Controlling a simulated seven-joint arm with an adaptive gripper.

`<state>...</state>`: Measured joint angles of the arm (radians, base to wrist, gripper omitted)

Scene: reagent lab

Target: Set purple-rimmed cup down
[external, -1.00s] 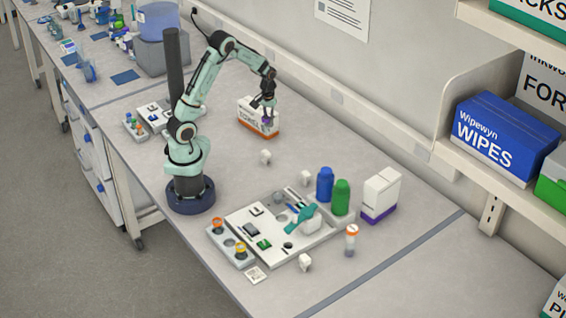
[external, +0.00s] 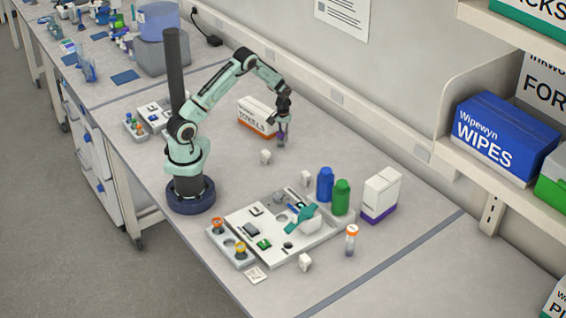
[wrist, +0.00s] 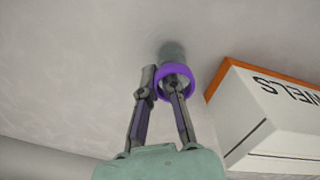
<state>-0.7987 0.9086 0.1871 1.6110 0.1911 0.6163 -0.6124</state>
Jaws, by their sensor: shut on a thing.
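The purple-rimmed cup (wrist: 175,70) hangs from my gripper in the wrist view, its purple ring toward the camera and its greyish body beyond it. My gripper (wrist: 160,85) is shut on the cup's rim; one finger appears to be inside the ring and the other outside against it. In the external view my gripper (external: 282,126) points down just right of the towels box, with the small cup (external: 281,141) at its tips. I cannot tell whether the cup's bottom touches the bench.
The white-and-orange towels box (external: 257,117) stands close beside the gripper. A small white block (external: 265,156) lies in front. A tray (external: 316,241) of lab items, blue (external: 325,185) and green (external: 342,198) bottles and a white-purple box (external: 381,195) stand nearer the camera. Bench right of the gripper is clear.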

